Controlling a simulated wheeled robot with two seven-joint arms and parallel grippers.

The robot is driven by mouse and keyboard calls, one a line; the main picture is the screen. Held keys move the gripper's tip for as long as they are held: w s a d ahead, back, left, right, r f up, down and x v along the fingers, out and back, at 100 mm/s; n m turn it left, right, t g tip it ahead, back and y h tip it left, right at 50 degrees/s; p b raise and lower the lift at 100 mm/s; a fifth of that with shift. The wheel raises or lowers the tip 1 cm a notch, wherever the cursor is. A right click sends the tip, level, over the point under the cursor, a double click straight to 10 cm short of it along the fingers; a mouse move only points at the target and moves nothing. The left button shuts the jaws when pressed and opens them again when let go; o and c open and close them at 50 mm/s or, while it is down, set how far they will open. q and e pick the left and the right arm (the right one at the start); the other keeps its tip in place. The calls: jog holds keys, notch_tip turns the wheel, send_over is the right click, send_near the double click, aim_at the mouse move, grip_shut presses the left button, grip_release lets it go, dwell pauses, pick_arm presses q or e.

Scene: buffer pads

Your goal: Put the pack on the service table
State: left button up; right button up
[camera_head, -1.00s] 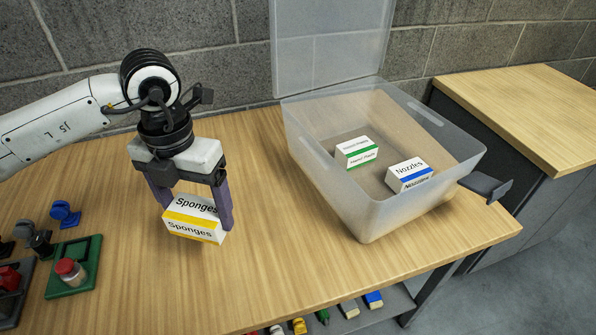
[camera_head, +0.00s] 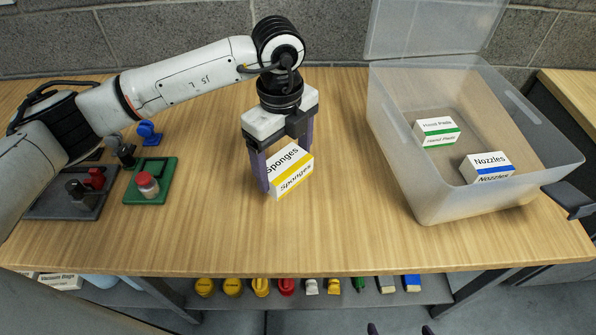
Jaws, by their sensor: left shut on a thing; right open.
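The pack, a white box with a yellow band marked "Sponges" (camera_head: 290,172), is in my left gripper (camera_head: 285,170). The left gripper points down and is shut on the pack, with a purple finger on either side. The pack is tilted in the view, over the middle of the wooden table (camera_head: 330,235); I cannot tell whether it touches the top. My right gripper (camera_head: 400,329) shows only as two dark fingertips at the bottom edge, apart and empty. Which surface is the service table is not marked.
A clear open bin (camera_head: 400,165) at the right holds a green-banded pack (camera_head: 437,132) and a blue-banded "Nozzles" pack (camera_head: 487,167). A green tray (camera_head: 150,182) and a dark tray (camera_head: 70,200) stand left. Another wooden top (camera_head: 575,100) is at the right edge.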

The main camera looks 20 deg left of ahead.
aim_at(284, 162)
pick_arm(q)
jog(key=shift+f, duration=3.35)
jog(key=shift+f, duration=0.1)
jog(key=shift+f, duration=0.15)
jog(key=o, duration=1.1)
jog(key=shift+r, duration=0.2)
notch_tip(284, 162, up, 12)
jog(key=shift+r, duration=0.1)
